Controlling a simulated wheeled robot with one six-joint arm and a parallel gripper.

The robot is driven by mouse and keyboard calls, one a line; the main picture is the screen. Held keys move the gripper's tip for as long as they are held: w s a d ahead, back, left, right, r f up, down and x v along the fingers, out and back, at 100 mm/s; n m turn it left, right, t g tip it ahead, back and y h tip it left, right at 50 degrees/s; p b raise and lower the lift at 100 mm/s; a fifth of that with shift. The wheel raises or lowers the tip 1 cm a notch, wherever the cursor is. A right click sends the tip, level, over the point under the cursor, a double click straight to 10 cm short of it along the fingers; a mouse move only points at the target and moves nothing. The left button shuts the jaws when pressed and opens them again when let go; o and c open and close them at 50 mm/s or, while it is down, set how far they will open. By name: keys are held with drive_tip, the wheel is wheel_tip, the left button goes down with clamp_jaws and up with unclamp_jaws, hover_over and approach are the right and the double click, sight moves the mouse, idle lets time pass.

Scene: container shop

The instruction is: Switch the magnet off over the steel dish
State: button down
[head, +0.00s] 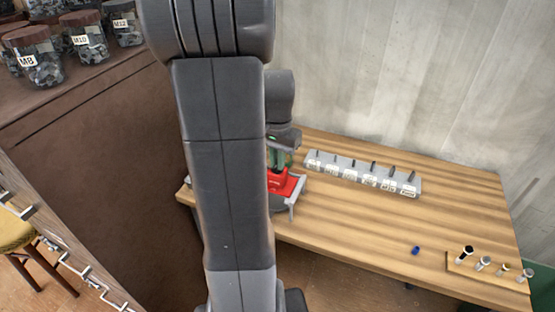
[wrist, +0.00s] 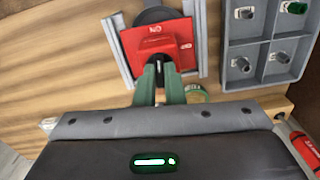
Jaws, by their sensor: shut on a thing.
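A red block marked with letters (wrist: 135,42), which looks like the magnet's switch body, lies in the upper middle of the wrist view. It also shows in the head view (head: 287,184), at the left part of the wooden table. My gripper (wrist: 161,70) has green fingers, closed together on a dark lever (wrist: 157,46) at the red block. My gripper is partly hidden by my arm in the head view (head: 277,160). Grey rails (wrist: 116,50) flank the block. A dark round part shows behind it. I cannot make out the steel dish for certain.
A grey compartment tray (head: 335,172) with labels and small parts stands near the wall, right of my gripper. A small blue object (head: 416,250) and a wooden board (head: 480,266) with several cylinders are at right. The table's middle is clear. Labelled jars (head: 88,40) stand upper left.

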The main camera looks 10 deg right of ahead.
drive_tip(key=m, duration=0.8)
drive_tip(key=shift+m, duration=0.4)
drive_tip(key=m, duration=0.4)
drive_tip(key=shift+m+b, duration=0.3)
drive_tip(key=shift+m, duration=1.6)
drive_tip(key=c, duration=1.5)
unclamp_jaws()
wheel_tip(320, 180, up, 14)
drive_tip(key=shift+f+b, duration=0.1)
drive_tip(key=shift+b, duration=0.35)
